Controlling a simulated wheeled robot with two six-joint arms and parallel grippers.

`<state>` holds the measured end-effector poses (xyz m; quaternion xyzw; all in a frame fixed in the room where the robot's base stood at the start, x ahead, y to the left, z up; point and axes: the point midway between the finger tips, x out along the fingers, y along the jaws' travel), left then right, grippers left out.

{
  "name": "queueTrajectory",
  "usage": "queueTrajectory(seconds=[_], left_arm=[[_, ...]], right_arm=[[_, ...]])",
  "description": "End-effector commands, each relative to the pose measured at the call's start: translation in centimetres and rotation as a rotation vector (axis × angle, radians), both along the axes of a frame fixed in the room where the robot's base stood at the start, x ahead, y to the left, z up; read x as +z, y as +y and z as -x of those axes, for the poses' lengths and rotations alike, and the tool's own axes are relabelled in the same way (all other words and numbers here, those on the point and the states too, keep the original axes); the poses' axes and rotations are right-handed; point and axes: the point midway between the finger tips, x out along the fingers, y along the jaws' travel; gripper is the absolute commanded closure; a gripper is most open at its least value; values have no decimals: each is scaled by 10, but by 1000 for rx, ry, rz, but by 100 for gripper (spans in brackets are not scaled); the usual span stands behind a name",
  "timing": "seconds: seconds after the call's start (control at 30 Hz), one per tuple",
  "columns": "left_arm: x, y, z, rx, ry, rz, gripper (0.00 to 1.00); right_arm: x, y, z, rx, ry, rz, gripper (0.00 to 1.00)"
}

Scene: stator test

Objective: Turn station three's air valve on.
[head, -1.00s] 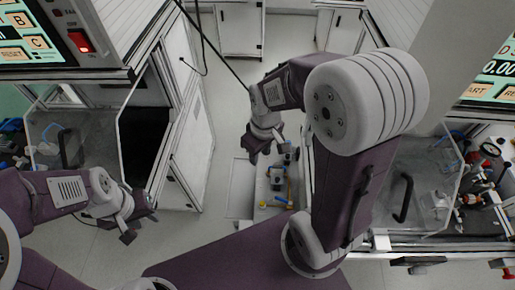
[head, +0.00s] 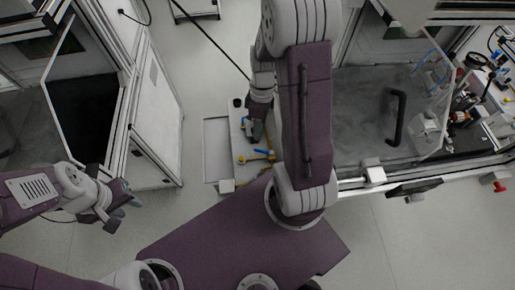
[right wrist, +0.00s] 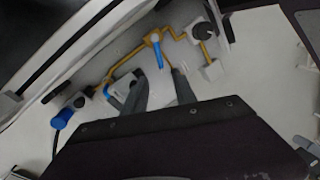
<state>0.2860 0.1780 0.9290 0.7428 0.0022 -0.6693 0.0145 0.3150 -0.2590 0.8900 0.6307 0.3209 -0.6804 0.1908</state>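In the head view, a valve with a blue lever (head: 263,153) and yellow pipe sits on a pale panel between the two machines. In the right wrist view the blue lever (right wrist: 158,52) hangs from a yellow pipe joint, pointing down toward my fingertips. My right gripper (right wrist: 160,80) is open, with a finger to each side below the lever and nothing clearly held. In the head view my right gripper (head: 257,130) is over the panel, partly hidden by my arm. My left gripper (head: 122,212) is open and empty at the left.
In the right wrist view a blue fitting (right wrist: 63,119) is at the left and a dark round knob (right wrist: 203,31) at the upper right. In the head view a clear-doored machine with a black handle (head: 397,118) stands right, and a white cabinet (head: 152,130) left. Floor lies between.

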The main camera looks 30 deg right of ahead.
Motion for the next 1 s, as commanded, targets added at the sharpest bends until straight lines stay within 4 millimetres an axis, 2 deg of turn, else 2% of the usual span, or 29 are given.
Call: queueTrajectory(seconds=[0.13,0.3,0.5,0.63,0.83,0.87,0.97,1.0], left_arm=[[-1,0,0,0,-1,0,64],[-8,0,0,0,0,0,64],[-13,0,0,0,0,0,64],[-13,0,0,0,0,0,64],[-13,0,0,0,0,0,64],[-13,0,0,0,0,0,64],[-13,0,0,0,0,0,64],[-13,0,0,0,0,0,64]], right_arm=[[-13,3,3,1,4,-2,67],[-50,9,8,3,7,-2,67],[-80,13,11,2,3,0,67],[-87,14,12,1,1,1,67],[-87,14,12,2,0,1,67],[-87,14,12,2,0,1,69],[-87,14,12,2,0,1,97],[-87,14,12,2,0,1,100]])
